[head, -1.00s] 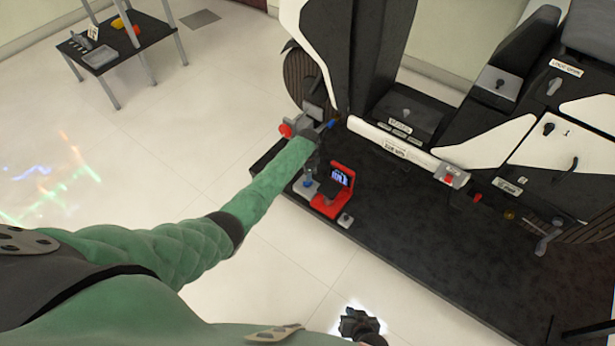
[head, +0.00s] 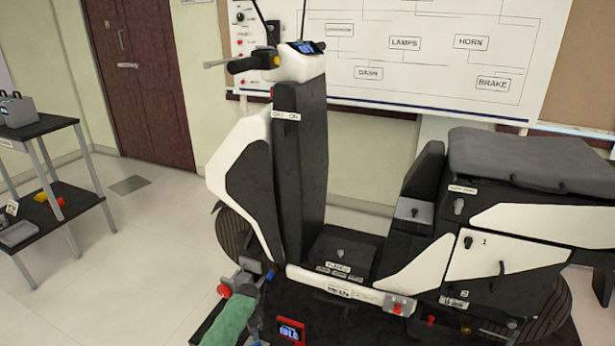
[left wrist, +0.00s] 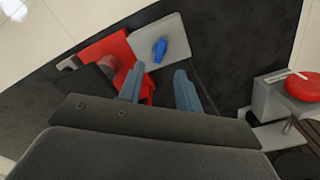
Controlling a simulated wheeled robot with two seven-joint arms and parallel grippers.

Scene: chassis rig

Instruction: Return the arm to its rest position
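My left gripper (head: 257,328) is small and partly cut off there. In the left wrist view its two blue-grey fingers (left wrist: 160,88) stand apart with a gap between them, and I see nothing held. A grey plate with a blue knob (left wrist: 160,50) lies just beyond the fingertips. A red device (left wrist: 105,50) is to the left of it; its lit screen (head: 290,332) shows in the head view. My right gripper is not in view.
The white and black scooter (head: 299,150) stands on a dark platform. A red button (left wrist: 303,86) on a grey box is right of the fingers. A shelf table (head: 50,128) stands at the left, with open floor between. A wiring board (head: 430,60) is behind.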

